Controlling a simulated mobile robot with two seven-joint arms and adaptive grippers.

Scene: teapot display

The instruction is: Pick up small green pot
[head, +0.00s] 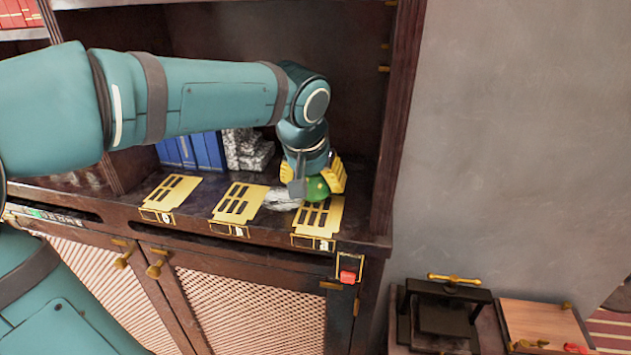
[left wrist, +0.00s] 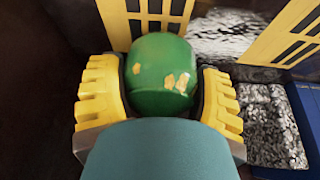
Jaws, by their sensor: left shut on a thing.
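The small green pot (head: 317,189) is a rounded green vessel with worn yellowish patches. It is at the right end of the cabinet shelf, over or on the rightmost yellow slotted plate (head: 322,214); I cannot tell whether it touches the plate. My left gripper (head: 318,180) reaches down to it with yellow fingers on either side. In the left wrist view the green pot (left wrist: 162,76) sits between the two yellow fingers (left wrist: 160,95), which are shut on it. Its lower part is hidden. My right gripper is not in view.
Two more yellow slotted plates, a middle one (head: 237,203) and a left one (head: 172,192), lie on the shelf. A silvery object (head: 281,199) lies beside the pot. Blue books (head: 190,151) stand behind. The cabinet's right side wall (head: 392,130) is close. A black press (head: 445,310) stands lower right.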

